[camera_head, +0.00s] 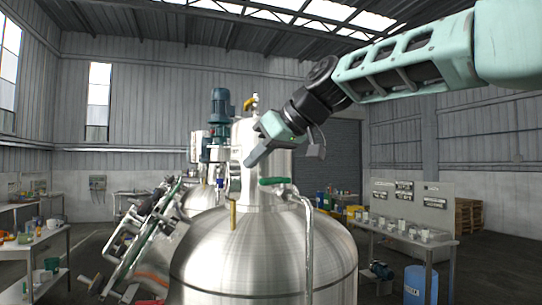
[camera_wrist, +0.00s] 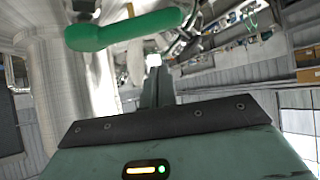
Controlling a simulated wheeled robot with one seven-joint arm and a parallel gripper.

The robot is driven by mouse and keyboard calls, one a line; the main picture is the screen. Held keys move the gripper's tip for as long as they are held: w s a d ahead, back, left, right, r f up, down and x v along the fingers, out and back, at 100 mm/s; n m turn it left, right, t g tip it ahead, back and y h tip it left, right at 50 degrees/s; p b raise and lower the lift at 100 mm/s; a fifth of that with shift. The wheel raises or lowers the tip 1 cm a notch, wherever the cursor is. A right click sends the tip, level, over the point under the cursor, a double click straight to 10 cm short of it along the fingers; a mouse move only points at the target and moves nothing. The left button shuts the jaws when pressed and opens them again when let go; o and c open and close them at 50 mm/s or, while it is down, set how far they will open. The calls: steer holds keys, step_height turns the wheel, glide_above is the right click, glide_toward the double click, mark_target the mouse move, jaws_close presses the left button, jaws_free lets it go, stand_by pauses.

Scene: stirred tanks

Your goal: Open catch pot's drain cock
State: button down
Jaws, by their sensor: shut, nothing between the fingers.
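A green lever handle (camera_head: 275,181) lies roughly level at the lower front of an upright steel cylinder (camera_head: 266,158); it looks like the drain cock's handle, though no label can be read. It also shows large at the upper left of the wrist view (camera_wrist: 125,29). My gripper (camera_head: 249,162) is shut and empty, pointing down and left in front of the cylinder, a little above and left of the green handle. In the wrist view the closed fingers (camera_wrist: 154,75) end just below the handle, with a visible gap in the picture. The cock's body is not clearly seen.
A large domed steel tank (camera_head: 262,250) fills the middle below. A bent pipe (camera_head: 308,235) drops from beside the green handle. A yellow handle (camera_head: 233,213) stands lower left. A blue motor (camera_head: 220,106) is behind. A bench (camera_head: 405,238) stands at right.

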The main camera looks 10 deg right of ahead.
mark_target(272, 181)
steer(key=shift+s+d+f+p, duration=0.2)
steer(key=shift+s+d+f, duration=0.25)
steer(key=shift+s+d, duration=0.2)
steer(key=shift+s+d+f+p, duration=0.2)
steer(key=shift+s+d+f, duration=0.3)
steer(key=shift+d, duration=0.2)
steer(key=shift+d+f+b, duration=0.1)
steer(key=shift+b, duration=0.25)
